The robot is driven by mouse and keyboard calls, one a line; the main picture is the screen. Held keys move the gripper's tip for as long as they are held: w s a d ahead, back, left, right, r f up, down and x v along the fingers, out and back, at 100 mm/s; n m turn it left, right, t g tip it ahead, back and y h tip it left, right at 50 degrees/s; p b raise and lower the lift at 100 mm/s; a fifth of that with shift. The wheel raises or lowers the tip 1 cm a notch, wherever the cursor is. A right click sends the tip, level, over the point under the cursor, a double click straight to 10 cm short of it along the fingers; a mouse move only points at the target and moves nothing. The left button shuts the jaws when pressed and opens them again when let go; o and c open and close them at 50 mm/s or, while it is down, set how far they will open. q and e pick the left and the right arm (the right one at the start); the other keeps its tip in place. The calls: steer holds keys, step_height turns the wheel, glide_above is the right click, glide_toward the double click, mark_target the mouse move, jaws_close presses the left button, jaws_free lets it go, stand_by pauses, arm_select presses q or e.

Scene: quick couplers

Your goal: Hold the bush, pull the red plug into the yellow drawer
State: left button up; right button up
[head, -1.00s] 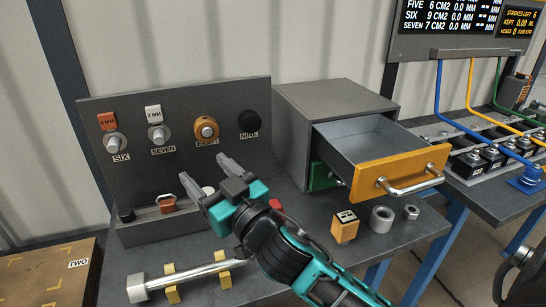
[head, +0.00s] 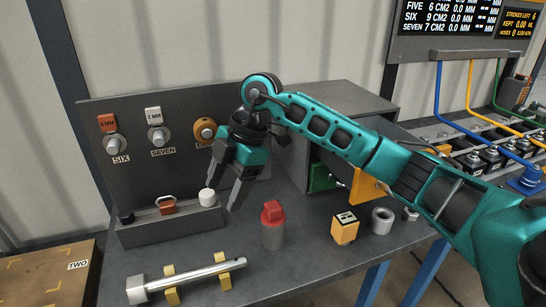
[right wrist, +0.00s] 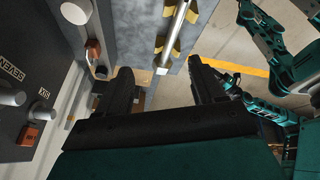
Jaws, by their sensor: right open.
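My right gripper (head: 223,195) is open and empty. It points down, up and to the left of the red plug in the head view. In the right wrist view its fingers (right wrist: 160,82) are apart with nothing between them. The yellow drawer (head: 366,188) is mostly hidden behind my right arm; only part of its front shows. My left gripper is not seen in the head view.
A panel (head: 180,180) with knobs stands behind, with a white cap (head: 207,197) on its ledge close to my right fingers. A steel rod (head: 190,279) lies on yellow supports in front. A yellow block (head: 345,228) and a grey ring (head: 382,220) stand right of the bush.

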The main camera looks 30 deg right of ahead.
mark_target(273, 205)
steer(key=d+r+m+g+h, duration=0.1)
steer(key=d+r+m+h, duration=0.3)
steer(key=d, duration=0.7)
steer(key=shift+h, duration=0.4)
steer(key=f, duration=1.4)
steer(key=shift+s+a+f, duration=0.1)
steer(key=shift+a, duration=0.15)
steer(key=shift+c, duration=0.2)
steer(key=c, duration=0.9)
steer(key=o, duration=1)
step_height(273, 205, up, 13)
